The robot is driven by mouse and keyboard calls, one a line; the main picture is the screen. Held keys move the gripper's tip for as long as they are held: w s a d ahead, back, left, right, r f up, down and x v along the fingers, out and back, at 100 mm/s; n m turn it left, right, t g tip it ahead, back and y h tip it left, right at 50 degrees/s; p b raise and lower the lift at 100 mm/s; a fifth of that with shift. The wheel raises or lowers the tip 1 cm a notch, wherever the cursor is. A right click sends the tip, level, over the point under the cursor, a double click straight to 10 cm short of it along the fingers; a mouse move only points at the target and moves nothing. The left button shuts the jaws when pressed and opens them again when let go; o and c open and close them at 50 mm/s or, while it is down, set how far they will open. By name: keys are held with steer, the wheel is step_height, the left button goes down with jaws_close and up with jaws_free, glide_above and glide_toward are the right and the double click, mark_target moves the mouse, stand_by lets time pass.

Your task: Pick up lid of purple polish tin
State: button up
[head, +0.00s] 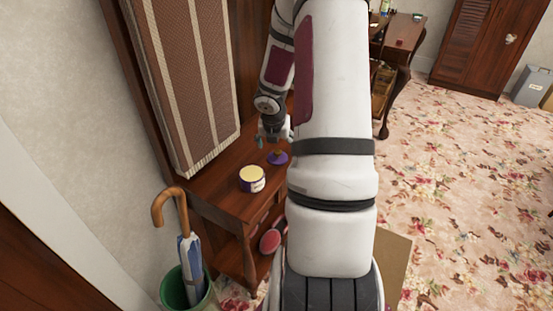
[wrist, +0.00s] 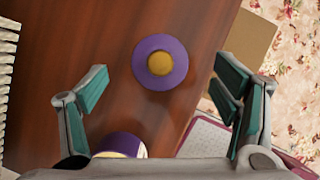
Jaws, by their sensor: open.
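The purple lid (head: 278,157) lies on the wooden table, with a yellowish-brown knob on top. In the wrist view the lid (wrist: 160,62) is ahead of and between my fingers, apart from them. The purple tin (head: 252,179) stands open on the table nearer the front, with a pale yellow filling. Part of the tin (wrist: 122,146) shows at the bottom of the wrist view, cut off by my gripper's body. My gripper (wrist: 161,97) is open and empty above the table. In the head view my gripper (head: 270,138) is just beyond the lid, partly hidden by my arm.
The dark wooden table (head: 215,178) has a lower shelf with a red round item (head: 270,241). A green bin (head: 188,290) holds an umbrella (head: 188,250). Flowered carpet (head: 450,170) lies open at right.

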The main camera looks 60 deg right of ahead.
mark_target(278, 151)
steer(key=b+x, duration=0.1)
steer(key=x, duration=0.3)
steer(key=shift+f+b, duration=0.15)
steer(key=shift+b, duration=0.25)
steer(key=c, duration=1.1)
steer(key=shift+a, duration=0.1)
steer(key=shift+c, duration=0.2)
